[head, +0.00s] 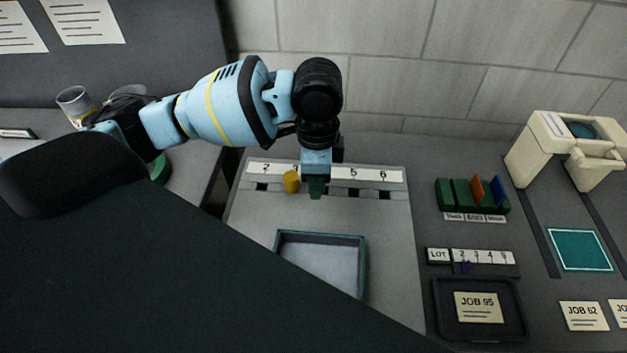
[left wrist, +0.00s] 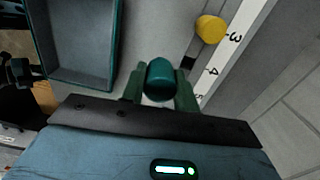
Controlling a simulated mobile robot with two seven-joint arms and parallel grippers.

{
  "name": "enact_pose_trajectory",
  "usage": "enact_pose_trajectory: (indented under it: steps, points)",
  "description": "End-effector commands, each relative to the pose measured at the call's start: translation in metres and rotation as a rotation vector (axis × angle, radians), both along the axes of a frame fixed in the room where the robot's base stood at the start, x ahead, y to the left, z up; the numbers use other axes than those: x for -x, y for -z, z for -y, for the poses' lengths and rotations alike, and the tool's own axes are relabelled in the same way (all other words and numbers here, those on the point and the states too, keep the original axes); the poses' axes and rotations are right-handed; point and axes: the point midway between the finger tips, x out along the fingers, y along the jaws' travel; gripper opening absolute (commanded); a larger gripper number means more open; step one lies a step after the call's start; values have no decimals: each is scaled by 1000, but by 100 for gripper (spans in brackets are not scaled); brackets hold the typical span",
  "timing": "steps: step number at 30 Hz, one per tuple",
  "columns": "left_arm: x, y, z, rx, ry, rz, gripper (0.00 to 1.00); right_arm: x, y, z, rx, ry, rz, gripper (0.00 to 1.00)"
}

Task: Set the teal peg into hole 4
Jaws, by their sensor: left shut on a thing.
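The teal peg (left wrist: 160,76) is between the green fingers of my left gripper (left wrist: 160,92), seen nearly end-on in the left wrist view. In the head view my left gripper (head: 316,190) points down over the numbered strip (head: 368,174), between the yellow peg and label 5. It covers label 4 and hole 4 there. In the left wrist view label 4 (left wrist: 213,71) shows just right of the gripper, and the peg appears to the left of it. I cannot tell the peg's height above the board. My right gripper is not in view.
A yellow peg (head: 291,182) stands at label 3, close left of my left gripper. An open teal-rimmed tray (head: 364,262) lies in front of the strip. To the right are a green rack (head: 447,195), a black JOB 95 tray (head: 519,310) and a cream device (head: 545,140).

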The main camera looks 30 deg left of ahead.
Motion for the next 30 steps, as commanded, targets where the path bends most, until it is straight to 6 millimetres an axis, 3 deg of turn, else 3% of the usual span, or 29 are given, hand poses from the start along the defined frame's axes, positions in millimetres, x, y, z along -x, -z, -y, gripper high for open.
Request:
enact_pose_trajectory:
  steps: [30]
  points:
    - [-42, -15, -9, 13, 1069, 13, 7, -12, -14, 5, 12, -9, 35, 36]
